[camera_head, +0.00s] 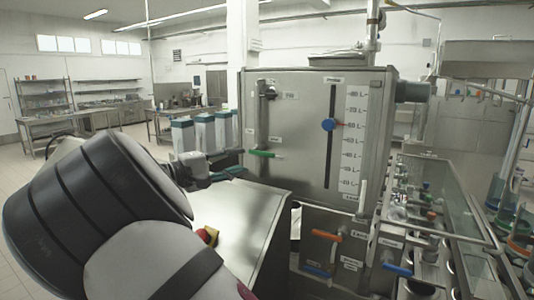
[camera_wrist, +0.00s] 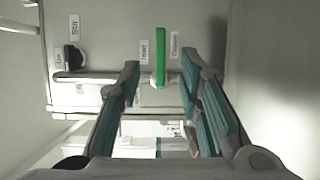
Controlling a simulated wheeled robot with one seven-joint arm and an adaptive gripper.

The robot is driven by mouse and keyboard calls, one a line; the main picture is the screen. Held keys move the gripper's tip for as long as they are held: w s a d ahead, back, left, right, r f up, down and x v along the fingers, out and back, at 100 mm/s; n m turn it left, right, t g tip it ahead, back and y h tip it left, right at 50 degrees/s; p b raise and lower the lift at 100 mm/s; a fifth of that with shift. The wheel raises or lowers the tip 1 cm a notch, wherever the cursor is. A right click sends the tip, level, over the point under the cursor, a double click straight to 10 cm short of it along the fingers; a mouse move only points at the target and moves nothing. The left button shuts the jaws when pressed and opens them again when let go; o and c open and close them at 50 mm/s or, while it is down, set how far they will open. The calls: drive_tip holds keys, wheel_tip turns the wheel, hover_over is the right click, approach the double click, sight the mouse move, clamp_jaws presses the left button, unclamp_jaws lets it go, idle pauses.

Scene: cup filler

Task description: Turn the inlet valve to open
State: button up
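The inlet valve's green lever (camera_head: 261,153) is on the left of the steel machine's front panel, lying about level in the head view. In the wrist view the green lever (camera_wrist: 160,55) points up the picture, between two small labels, one seeming to read "Closed". My gripper (camera_wrist: 160,68) is open, with one teal-padded finger on each side of the lever and a gap to each. Whether the fingertips reach the lever's depth is hard to tell. In the head view my gripper (camera_head: 236,172) is just left of and below the lever, partly hidden by my arm.
A black knob (camera_head: 269,92) sits above the lever on the panel. A blue slider knob (camera_head: 328,124) is on the level scale. Orange (camera_head: 326,236) and blue (camera_head: 397,270) handles are lower down. A steel surface (camera_head: 240,215) with a red-and-yellow button (camera_head: 207,236) lies below my gripper.

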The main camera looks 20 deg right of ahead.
sight(265, 155)
drive_tip(key=p+x, duration=0.1)
drive_tip(key=x, duration=0.9)
drive_tip(key=shift+d, duration=0.25)
drive_tip(key=shift+c, duration=0.6)
clamp_jaws()
